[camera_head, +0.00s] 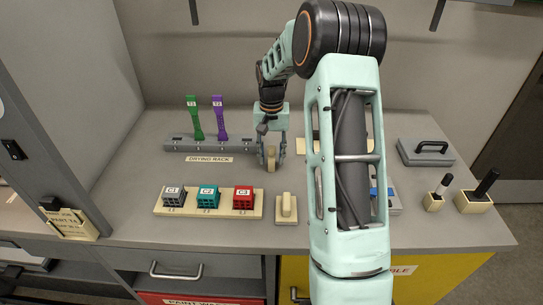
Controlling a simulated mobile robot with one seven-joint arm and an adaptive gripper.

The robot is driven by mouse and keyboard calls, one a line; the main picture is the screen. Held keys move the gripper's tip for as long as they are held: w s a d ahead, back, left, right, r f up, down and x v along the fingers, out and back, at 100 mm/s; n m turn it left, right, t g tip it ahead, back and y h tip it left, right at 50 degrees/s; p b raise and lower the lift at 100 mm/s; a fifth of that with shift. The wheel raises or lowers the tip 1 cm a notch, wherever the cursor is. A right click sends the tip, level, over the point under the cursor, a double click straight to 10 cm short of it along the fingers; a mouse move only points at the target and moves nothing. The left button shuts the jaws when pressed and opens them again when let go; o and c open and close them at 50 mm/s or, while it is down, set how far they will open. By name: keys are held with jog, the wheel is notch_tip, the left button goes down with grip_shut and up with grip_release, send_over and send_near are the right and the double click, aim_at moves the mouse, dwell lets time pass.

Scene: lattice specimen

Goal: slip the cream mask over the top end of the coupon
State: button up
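My gripper (272,162) points down over the middle of the bench, right of the drying rack. A small tan-cream block (271,152) shows between its fingers; it looks like the cream mask. The fingers appear close around it, but contact is too small to make out. A green coupon (195,118) and a purple coupon (219,118) stand upright in the grey drying rack (178,146), left of my gripper. Which coupon the task means cannot be told. My arm hides part of the bench to the right.
A cream tray (255,205) holds grey, teal and red lattice cubes. A cream block on a base (287,209) stands beside it. A grey handled block (425,152) and two dark-handled tools in cream holders (474,203) are at right. Blue parts (374,192) are partly hidden behind my arm.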

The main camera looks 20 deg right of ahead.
notch_tip(320, 180, up, 12)
jog(key=shift+f, duration=0.1)
dwell(0.5)
